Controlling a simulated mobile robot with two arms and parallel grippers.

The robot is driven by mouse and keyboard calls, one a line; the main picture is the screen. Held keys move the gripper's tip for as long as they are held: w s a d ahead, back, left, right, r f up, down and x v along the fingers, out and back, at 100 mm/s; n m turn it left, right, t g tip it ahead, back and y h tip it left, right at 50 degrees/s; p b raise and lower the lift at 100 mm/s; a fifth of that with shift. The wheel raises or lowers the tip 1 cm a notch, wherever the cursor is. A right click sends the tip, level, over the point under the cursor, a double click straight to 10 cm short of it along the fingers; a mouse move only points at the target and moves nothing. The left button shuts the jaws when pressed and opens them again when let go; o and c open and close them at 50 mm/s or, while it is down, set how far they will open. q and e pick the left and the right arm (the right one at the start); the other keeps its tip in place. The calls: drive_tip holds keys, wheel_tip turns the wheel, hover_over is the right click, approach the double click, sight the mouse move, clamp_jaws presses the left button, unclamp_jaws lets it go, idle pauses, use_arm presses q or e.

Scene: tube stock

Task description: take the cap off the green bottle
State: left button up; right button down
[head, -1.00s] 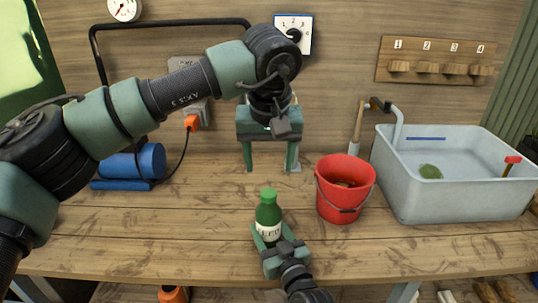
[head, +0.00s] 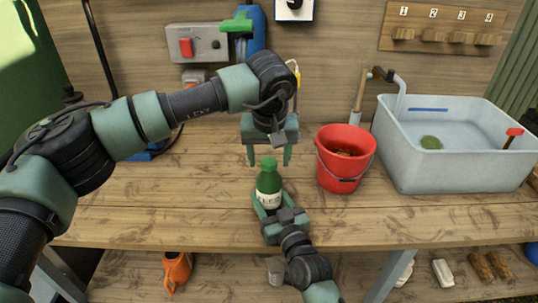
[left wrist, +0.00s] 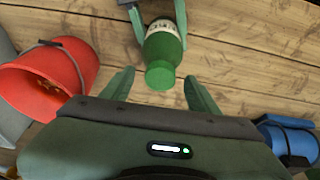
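The green bottle (head: 268,190) stands upright on the workbench with its green cap (head: 268,163) on top. My right gripper (head: 266,203) is around the lower part of the bottle and holds it from the front. The right gripper's fingers flank the bottle at the top of that view.
A red bucket (head: 344,160) stands just right of the bottle. A grey sink (head: 455,160) with a tap is farther right. A hook board (head: 445,25) hangs on the wall. An orange watering can (head: 176,270) is below the bench.

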use_arm(q)
clamp_jaws()
drive_tip(key=n+y, duration=0.1)
drive_tip(key=n, duration=0.2)
drive_tip(key=shift+d, duration=0.2)
drive_tip(key=n, duration=0.3)
drive_tip(key=n+g+y, duration=0.1)
drive_tip(key=n, duration=0.2)
drive_tip(key=shift+w+d, duration=0.15)
drive_tip(key=n+g+y, duration=0.1)
drive_tip(key=n, duration=0.4)
drive_tip(key=shift+w+d, duration=0.1)
drive_tip(key=n+g, duration=0.1)
drive_tip(key=n, duration=0.2)
drive_tip(key=shift+o, duration=0.2)
unclamp_jaws()
drive_tip(key=shift+r, duration=0.2)
